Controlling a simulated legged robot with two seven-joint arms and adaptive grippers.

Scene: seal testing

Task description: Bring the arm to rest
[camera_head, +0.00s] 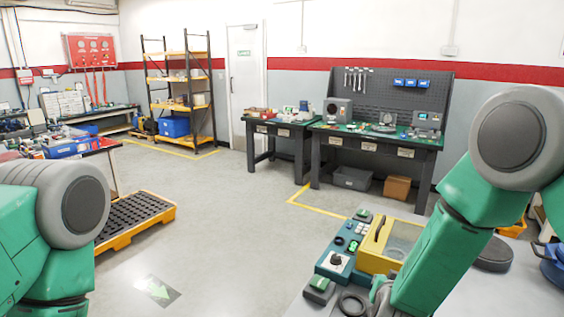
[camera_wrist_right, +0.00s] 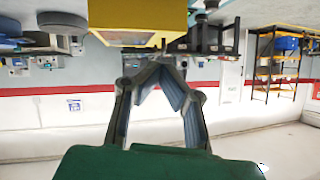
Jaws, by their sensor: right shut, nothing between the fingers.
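My right arm (camera_head: 440,240), green with grey joints, comes in from the right and reaches down over the near workbench. My right gripper (camera_wrist_right: 163,70) shows in the right wrist view with its fingertips together and nothing between them. In the head view it is mostly hidden behind the forearm. The yellow tester with a clear window (camera_head: 388,246) is beside the forearm, which hides part of it; the yellow body also shows at the top of the wrist view (camera_wrist_right: 135,14). My left arm (camera_head: 45,235) is folded at the left edge; its gripper is out of view.
On the near bench (camera_head: 455,290), a teal control panel (camera_head: 342,248) adjoins the tester. A black-and-yellow pallet (camera_head: 135,217) is on the floor left; the middle floor is clear.

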